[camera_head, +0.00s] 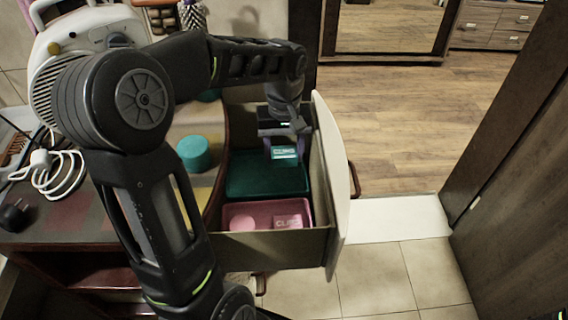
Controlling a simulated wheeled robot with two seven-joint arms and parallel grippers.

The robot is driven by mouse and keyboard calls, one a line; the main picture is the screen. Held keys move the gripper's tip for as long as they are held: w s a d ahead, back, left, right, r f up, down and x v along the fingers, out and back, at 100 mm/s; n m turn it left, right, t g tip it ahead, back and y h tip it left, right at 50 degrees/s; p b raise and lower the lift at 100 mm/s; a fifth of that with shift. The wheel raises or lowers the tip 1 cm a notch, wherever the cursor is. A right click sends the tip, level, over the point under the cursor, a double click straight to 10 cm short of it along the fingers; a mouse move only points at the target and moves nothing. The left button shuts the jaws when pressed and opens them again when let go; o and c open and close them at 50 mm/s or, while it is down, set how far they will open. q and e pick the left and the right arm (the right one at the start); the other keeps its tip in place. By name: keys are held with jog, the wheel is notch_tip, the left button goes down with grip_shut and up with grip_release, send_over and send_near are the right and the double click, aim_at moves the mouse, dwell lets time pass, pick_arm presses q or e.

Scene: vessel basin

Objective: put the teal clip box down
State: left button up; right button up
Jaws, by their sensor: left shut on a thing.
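The teal clip box (285,153) is a small box with white lettering. My left gripper (284,140) is shut on it, pointing down inside the open drawer (328,165). The clip box shows over the teal tray (265,181) in that drawer; I cannot tell whether it touches the tray. A pink tray (239,210) lies in front of the teal tray and holds a pink box with lettering (289,221) and a round pink thing (241,223). My right gripper is not in view.
A round teal thing (194,152) stands on the tabletop left of the drawer. A white cable (60,172) and a pale appliance (75,40) are at the left. The drawer's curved front stands out over the tiled floor (380,275). The floor to the right is clear.

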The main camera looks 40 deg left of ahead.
aim_at(284, 163)
pick_arm(q)
jog(key=shift+f, duration=2.15)
jog(key=shift+f, duration=0.1)
jog(key=o, duration=1.1)
jog(key=shift+f+b, duration=0.1)
jog(key=shift+b, duration=0.2)
jog(key=shift+r, duration=0.4)
notch_tip(284, 163, up, 12)
jog(key=shift+f+p, duration=0.2)
jog(key=shift+p, duration=0.6)
